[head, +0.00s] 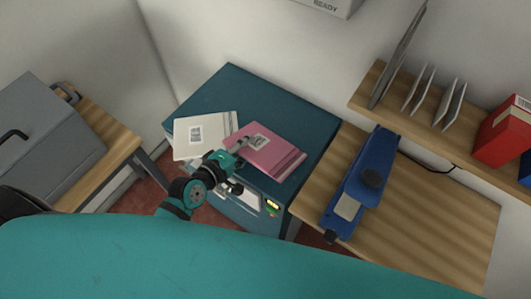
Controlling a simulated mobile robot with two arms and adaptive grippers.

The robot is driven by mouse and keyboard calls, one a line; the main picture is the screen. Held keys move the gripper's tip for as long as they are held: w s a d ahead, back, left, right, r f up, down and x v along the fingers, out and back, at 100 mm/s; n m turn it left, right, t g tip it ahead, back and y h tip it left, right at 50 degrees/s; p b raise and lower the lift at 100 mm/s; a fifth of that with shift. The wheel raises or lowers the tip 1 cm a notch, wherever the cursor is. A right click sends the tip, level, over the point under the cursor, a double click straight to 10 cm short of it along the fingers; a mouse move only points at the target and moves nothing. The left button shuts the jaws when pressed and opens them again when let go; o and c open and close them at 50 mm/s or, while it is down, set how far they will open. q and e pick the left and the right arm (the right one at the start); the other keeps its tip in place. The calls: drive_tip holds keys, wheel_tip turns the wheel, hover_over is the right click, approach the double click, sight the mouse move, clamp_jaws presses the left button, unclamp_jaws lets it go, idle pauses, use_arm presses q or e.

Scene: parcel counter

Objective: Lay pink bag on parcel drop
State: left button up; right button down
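The pink bag (276,155) is a flat mailer with a barcode label. It lies over the top of the teal parcel drop (225,86), near its front right; I cannot tell whether it rests fully on the surface. My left gripper (239,147) is at the bag's left edge, with its fingers close to or touching it. The fingertips are too small to tell whether they are open or shut on it. A white bag (187,139) with a barcode label lies to the left on the parcel drop. My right gripper is not in view.
A wooden counter (440,215) stands at the right with a blue sealer-like device (365,185) on it. A shelf (385,102) above holds upright envelopes and a red box (503,133). A grey box (48,140) sits on the left table. The back of the parcel drop is clear.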

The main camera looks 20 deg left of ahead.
use_arm(q)
drive_tip(key=p+v, duration=0.2)
drive_tip(key=v, duration=0.5)
drive_tip(key=shift+s+r, duration=0.15)
drive_tip(key=shift+s, duration=0.15)
wheel_tip(320, 180, up, 7)
drive_tip(key=s+a+p, duration=0.1)
drive_tip(key=s+p, duration=0.1)
drive_tip(key=p, duration=0.4)
drive_tip(key=shift+s, duration=0.35)
drive_tip(key=shift+w+a, duration=0.1)
